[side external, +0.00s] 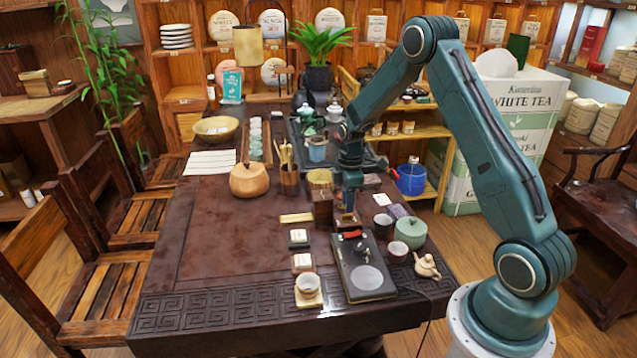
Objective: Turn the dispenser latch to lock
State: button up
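A flat black device (354,288) with a round grey plate (366,278) lies near the front right of the table. I take it to be the dispenser. A small red part (352,234) shows at its back edge and may be the latch; its turn position is too small to read. My gripper (347,213) points down just behind and above this red part. I cannot tell whether it touches anything. The fingers are small and dark, so their opening does not show.
The dark table (225,235) is clear at the front left. A round wooden pot (248,180) and a tea tray with ware stand farther back.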

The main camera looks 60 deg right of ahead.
aim_at(346, 216)
notch_tip(346, 216, up, 10)
dwell(0.5)
jog(key=s+a+r+m+t, duration=0.35)
jog(key=s+a+r, duration=0.55)
jog(key=a+r, duration=0.5)
jog(key=s+a+r+m+t, duration=0.1)
jog(key=s+a+m, duration=0.1)
jog(key=s, duration=0.6)
jog(key=s+a+r+m+t, duration=0.1)
jog(key=s+a+r+m, duration=0.1)
jog(key=s+a, duration=0.3)
jog(key=shift+s+m, duration=0.85)
jog(key=shift+s, duration=0.6)
